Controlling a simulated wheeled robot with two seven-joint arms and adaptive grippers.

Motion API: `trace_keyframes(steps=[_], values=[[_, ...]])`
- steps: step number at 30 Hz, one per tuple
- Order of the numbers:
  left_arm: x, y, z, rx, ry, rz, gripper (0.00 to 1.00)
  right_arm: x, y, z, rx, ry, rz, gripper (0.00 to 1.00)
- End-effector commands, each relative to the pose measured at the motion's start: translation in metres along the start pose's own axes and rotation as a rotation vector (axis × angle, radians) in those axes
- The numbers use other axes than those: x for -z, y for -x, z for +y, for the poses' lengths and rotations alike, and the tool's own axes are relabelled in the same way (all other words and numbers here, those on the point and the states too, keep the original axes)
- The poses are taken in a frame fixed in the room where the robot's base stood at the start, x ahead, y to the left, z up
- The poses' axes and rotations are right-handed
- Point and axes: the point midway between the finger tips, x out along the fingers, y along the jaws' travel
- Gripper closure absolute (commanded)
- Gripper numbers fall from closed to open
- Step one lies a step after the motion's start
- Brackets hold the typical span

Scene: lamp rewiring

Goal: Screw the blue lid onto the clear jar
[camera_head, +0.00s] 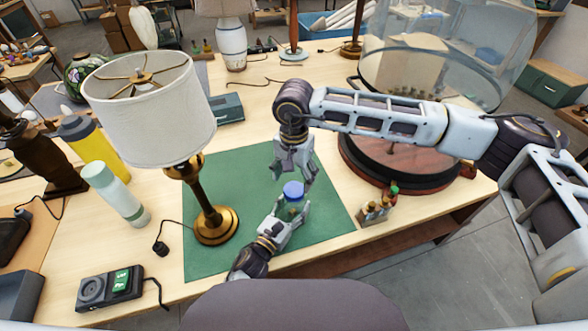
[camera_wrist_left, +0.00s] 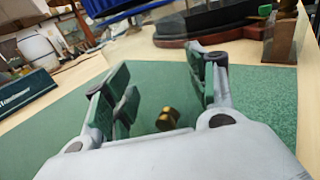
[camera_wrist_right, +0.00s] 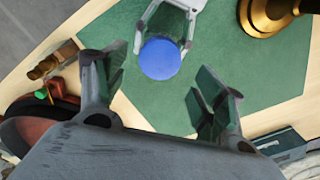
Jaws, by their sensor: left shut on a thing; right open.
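The blue lid (camera_head: 293,190) sits at the top of the clear jar (camera_head: 289,210) over the green mat; I cannot tell whether it is threaded. My left gripper (camera_head: 291,207) is shut around the jar from the near side. In the left wrist view the jar's walls are hard to make out, and a small brass piece (camera_wrist_left: 167,119) shows between the left fingers (camera_wrist_left: 165,90). My right gripper (camera_head: 293,174) is open just above the lid, pointing down. In the right wrist view the lid (camera_wrist_right: 160,59) lies beyond the spread, empty right fingers (camera_wrist_right: 150,75).
A brass lamp (camera_head: 207,205) with a white shade stands left of the jar on the green mat (camera_head: 330,220). A round wooden base (camera_head: 400,165) under a glass dome is at the right. Small bottles (camera_head: 377,207) stand near the table's front edge.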

Motion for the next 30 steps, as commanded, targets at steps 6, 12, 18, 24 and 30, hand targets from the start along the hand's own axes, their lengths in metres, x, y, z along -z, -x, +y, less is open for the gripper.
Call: trace_keyframes(steps=[6, 12, 18, 24, 30], values=[[0.0, 0.0, 0.0, 0.0, 0.0, -0.001, 1.0, 0.0, -0.026, 0.001, -0.002, 0.0, -0.001, 0.3], [0.0, 0.0, 0.0, 0.0, 0.0, -0.001, 1.0, -0.001, -0.044, 0.0, -0.001, 0.0, -0.001, 0.3], [0.0, 0.0, 0.0, 0.0, 0.0, -0.001, 1.0, 0.0, -0.051, 0.0, -0.001, 0.0, 0.0, 0.3], [0.0, 0.0, 0.0, 0.0, 0.0, -0.001, 1.0, 0.0, -0.051, 0.0, -0.001, 0.0, 0.001, 0.3], [0.0, 0.0, 0.0, 0.0, 0.0, -0.001, 1.0, 0.0, -0.051, 0.0, -0.001, 0.0, 0.001, 0.47]])
